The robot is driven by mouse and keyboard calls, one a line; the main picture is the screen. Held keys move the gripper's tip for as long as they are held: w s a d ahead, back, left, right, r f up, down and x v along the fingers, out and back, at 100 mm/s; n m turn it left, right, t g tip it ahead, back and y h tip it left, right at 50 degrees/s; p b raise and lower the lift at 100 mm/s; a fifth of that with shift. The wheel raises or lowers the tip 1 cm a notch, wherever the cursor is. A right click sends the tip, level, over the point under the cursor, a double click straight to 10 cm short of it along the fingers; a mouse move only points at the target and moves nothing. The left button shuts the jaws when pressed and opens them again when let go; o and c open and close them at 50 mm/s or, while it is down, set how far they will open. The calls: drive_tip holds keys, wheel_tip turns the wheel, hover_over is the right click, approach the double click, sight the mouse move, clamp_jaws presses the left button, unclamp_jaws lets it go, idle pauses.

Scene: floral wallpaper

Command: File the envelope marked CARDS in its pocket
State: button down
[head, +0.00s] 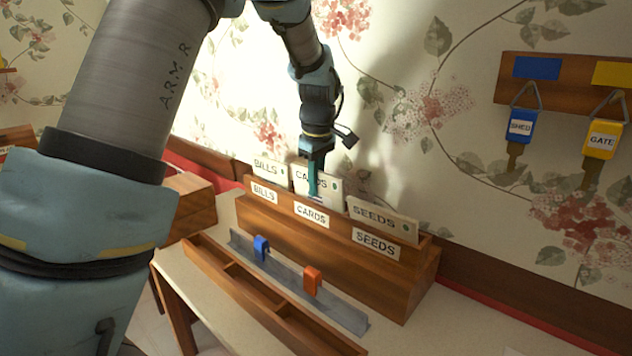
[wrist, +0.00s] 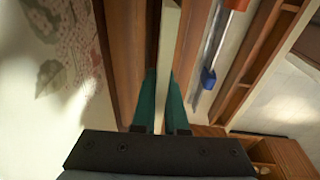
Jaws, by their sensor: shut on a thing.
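The pale envelope marked CARDS (head: 302,180) stands upright in the middle of the wooden filing box, behind the pocket label CARDS (head: 311,215). Its lower part is hidden by the box front, so I cannot tell how deep it sits. My gripper (head: 316,193) is shut on its top edge and covers part of its lettering. In the wrist view the envelope is a pale strip (wrist: 168,50) between the teal fingers of my gripper (wrist: 163,85). The filing box (head: 400,283) also has pockets labelled BILLS (head: 264,192) and SEEDS (head: 376,244).
Envelopes marked BILLS (head: 268,168) and SEEDS (head: 382,219) stand on either side. In front are a grey rail with a blue clip (head: 261,248) and an orange clip (head: 312,281), and a wooden tray (head: 215,268). Key tags SHED (head: 520,127) and GATE (head: 602,140) hang at right.

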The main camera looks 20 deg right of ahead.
drive_tip(key=shift+f, duration=0.15)
drive_tip(key=c, duration=0.9)
unclamp_jaws()
drive_tip(key=r, duration=0.3)
drive_tip(key=s+r+b, duration=0.1)
drive_tip(key=r, duration=0.6)
drive_tip(key=shift+s+a+r+b, duration=0.15)
drive_tip(key=shift+s+r+b, duration=0.2)
drive_tip(key=shift+b, duration=0.05)
drive_tip(key=shift+a, duration=0.1)
